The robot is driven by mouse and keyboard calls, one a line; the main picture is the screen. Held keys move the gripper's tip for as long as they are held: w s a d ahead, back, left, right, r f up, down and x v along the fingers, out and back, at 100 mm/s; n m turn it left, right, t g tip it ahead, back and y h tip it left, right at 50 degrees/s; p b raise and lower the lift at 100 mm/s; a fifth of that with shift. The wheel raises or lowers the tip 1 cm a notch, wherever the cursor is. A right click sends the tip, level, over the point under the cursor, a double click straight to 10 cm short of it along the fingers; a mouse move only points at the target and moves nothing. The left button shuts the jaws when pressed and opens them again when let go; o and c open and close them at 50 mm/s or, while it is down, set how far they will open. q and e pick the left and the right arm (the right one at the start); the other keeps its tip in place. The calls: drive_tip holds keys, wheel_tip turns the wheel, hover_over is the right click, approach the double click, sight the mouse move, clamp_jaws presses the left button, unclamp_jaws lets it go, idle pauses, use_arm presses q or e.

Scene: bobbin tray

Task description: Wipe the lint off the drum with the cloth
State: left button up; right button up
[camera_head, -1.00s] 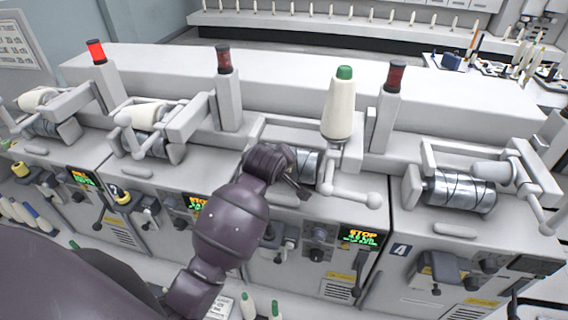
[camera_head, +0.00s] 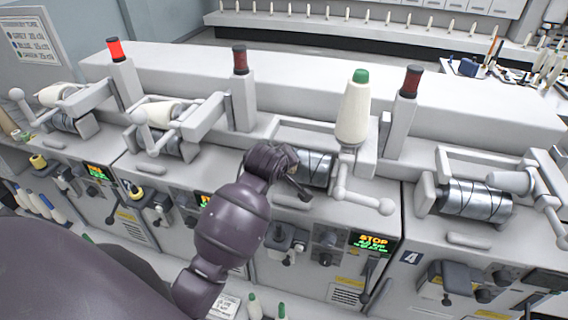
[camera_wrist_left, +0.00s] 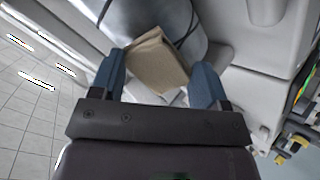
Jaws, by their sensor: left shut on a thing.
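The drum (camera_head: 317,169) is a grey metal cylinder with dark grooves on the third machine unit. It also shows at the top of the left wrist view (camera_wrist_left: 170,14). My left gripper (camera_head: 298,186) is at the drum's left front side. In the left wrist view my left gripper (camera_wrist_left: 161,76) is shut on a folded tan cloth (camera_wrist_left: 158,60), which lies against or just in front of the drum; contact is unclear. The cloth is hard to make out in the head view. I cannot make out lint on the drum. My right gripper is in neither view.
A cream cone with a green tip (camera_head: 355,112) stands above the drum's right end. A white crank-like arm (camera_head: 362,199) juts out at the right. A dark-red lamp post (camera_head: 409,82) and another drum (camera_head: 474,200) are further right.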

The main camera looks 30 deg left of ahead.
use_arm(q)
drive_tip(key=v, duration=0.6)
drive_tip(key=shift+s+r, duration=0.15)
drive_tip(key=shift+s, duration=0.1)
idle(0.4)
drive_tip(key=shift+d, duration=0.15)
